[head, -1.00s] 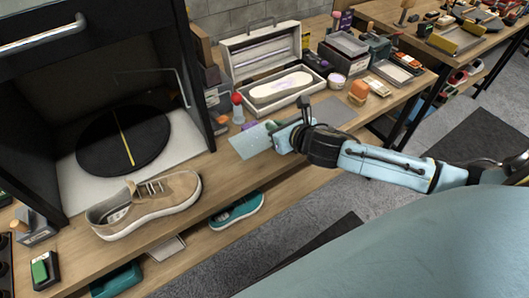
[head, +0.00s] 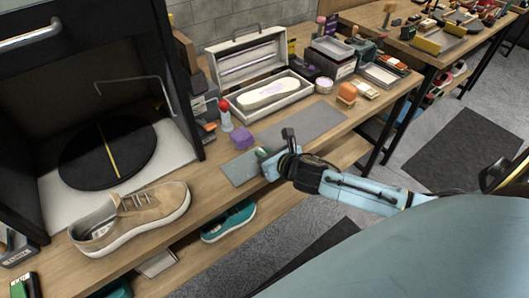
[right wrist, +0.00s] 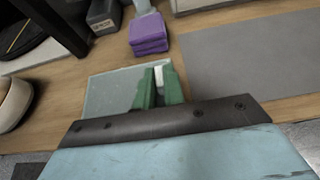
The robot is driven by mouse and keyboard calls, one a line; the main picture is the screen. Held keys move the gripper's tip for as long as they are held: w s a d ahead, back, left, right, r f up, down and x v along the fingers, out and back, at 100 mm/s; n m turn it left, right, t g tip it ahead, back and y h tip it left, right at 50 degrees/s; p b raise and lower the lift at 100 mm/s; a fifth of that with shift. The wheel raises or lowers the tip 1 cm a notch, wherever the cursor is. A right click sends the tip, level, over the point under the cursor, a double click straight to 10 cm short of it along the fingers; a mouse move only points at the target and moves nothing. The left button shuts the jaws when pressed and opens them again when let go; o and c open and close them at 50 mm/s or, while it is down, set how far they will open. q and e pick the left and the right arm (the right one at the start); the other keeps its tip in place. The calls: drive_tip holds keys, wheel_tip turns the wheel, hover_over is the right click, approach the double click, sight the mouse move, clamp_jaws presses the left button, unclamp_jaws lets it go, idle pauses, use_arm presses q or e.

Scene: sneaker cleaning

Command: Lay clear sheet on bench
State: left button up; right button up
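The clear sheet (head: 239,169) is a thin, see-through, greyish rectangle at the front edge of the wooden bench, left of my right gripper (head: 266,160) in the head view. In the right wrist view the sheet (right wrist: 108,91) lies flat against the bench, close to the wood; I cannot tell whether it fully touches. The green fingers (right wrist: 159,88) of my right gripper are close together at its near right part, with a small white piece between them. They appear shut on the sheet. My left gripper is not in view.
A grey mat (head: 311,123) lies right of the sheet. Behind are a purple block (head: 241,138), a red-topped bottle (head: 225,115) and an open case (head: 284,103). A tan sneaker (head: 130,219) stands left, before the dark booth with its round turntable (head: 85,165).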

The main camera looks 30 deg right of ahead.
drive_tip(key=o, duration=0.4)
drive_tip(key=shift+r, duration=0.2)
drive_tip(key=p+v, duration=0.1)
drive_tip(key=v, duration=1.1)
drive_tip(key=shift+d+p, duration=0.1)
drive_tip(key=shift+p, duration=0.25)
